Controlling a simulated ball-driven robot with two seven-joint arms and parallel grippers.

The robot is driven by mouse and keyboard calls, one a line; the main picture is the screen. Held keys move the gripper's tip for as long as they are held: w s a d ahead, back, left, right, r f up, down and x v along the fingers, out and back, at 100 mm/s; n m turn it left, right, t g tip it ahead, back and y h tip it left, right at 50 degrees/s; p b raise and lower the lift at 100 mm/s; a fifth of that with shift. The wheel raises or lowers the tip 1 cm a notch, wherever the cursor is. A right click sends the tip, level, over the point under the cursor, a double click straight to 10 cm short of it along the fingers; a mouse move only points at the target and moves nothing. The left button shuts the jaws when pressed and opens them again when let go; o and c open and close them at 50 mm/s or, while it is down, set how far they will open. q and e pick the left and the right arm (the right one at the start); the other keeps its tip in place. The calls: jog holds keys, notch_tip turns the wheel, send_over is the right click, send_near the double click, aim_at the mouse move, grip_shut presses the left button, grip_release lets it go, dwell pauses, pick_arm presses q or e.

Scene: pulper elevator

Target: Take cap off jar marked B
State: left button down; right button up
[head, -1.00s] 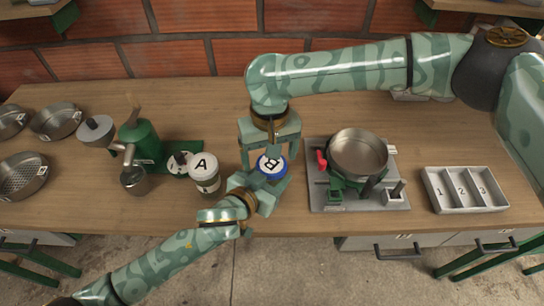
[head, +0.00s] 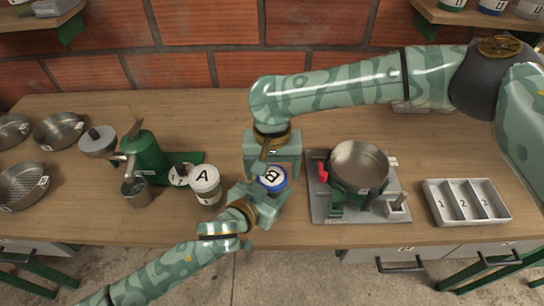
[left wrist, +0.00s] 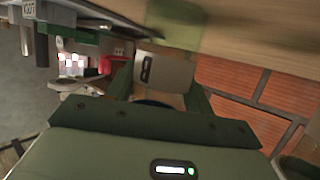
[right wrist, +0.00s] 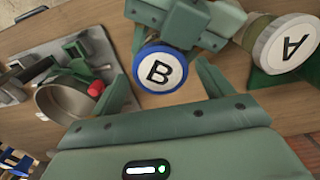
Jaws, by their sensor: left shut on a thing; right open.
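The jar marked B has a blue-rimmed cap with a white top and a black B (head: 272,178); it also shows in the right wrist view (right wrist: 160,72). The cap is on the jar, and most of the body is hidden by my grippers. My left gripper (head: 262,195) is shut on jar B from the near left side. My right gripper (head: 273,168) is open just behind and above the cap. In the right wrist view its two fingers (right wrist: 167,88) stand apart, either side of the cap's near edge.
A jar marked A (head: 206,185) stands close left of jar B, beside a green machine (head: 147,152). A grey plate with a metal pan (head: 358,166) stands close right. A numbered tray (head: 432,206) lies farther right. Sieves (head: 22,185) are at far left.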

jog(key=shift+f, duration=0.4)
jog(key=c, duration=1)
jog(key=n, duration=0.3)
jog(key=o, duration=1)
jog(key=shift+o, duration=0.3)
jog(key=shift+a, duration=0.1)
